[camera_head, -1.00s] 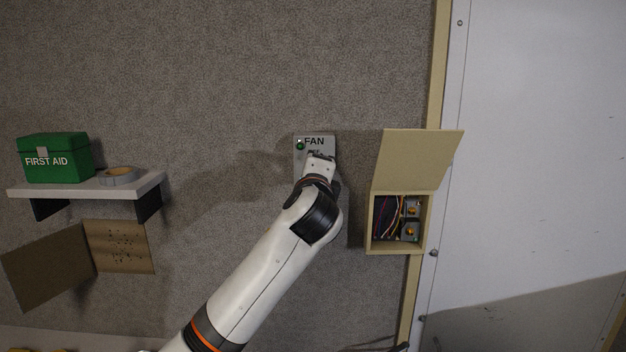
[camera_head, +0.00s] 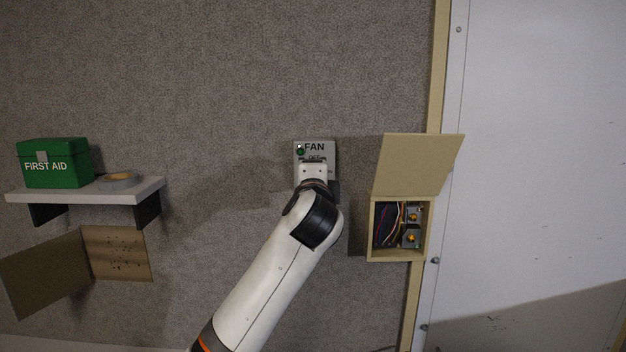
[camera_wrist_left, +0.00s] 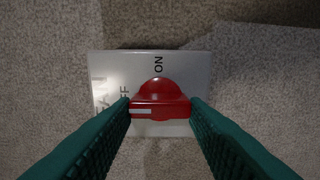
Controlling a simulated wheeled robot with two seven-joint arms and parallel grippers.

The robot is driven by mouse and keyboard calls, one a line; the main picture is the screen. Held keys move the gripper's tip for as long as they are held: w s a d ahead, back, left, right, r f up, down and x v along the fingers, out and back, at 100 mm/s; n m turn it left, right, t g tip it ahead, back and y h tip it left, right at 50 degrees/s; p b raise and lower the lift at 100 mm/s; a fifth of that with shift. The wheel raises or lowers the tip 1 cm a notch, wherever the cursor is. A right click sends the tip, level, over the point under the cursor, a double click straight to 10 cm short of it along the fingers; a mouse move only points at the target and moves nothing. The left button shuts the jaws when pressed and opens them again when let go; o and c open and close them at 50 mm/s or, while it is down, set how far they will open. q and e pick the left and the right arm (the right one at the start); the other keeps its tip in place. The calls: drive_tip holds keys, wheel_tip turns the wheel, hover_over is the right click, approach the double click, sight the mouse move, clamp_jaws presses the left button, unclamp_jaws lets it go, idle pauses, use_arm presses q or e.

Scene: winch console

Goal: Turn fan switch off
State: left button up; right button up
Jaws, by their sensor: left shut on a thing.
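The grey fan plate (camera_head: 328,150) is on the carpeted wall, lettered FAN, with a green lamp (camera_head: 300,152) at its upper left. In the left wrist view the plate (camera_wrist_left: 190,65) carries a red knob (camera_wrist_left: 158,92) with a white mark on the left end of its bar, on the OFF side. ON is above the knob, and OFF is partly hidden. My left gripper (camera_wrist_left: 161,108) is shut on the knob, one finger at each end of its bar. In the head view my left gripper (camera_head: 314,168) covers the knob. My right gripper is not in view.
An open-lidded box (camera_head: 373,228) with wires and switches is to the right of the plate. A shelf (camera_head: 80,194) at left holds a green first aid box (camera_head: 55,165) and a tape roll (camera_head: 119,179). The wall around the plate is clear.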

use_arm(q)
drive_tip(key=o, duration=1)
drive_tip(key=s+b, duration=0.4)
drive_tip(key=s, duration=0.8)
drive_tip(key=shift+b, duration=0.3)
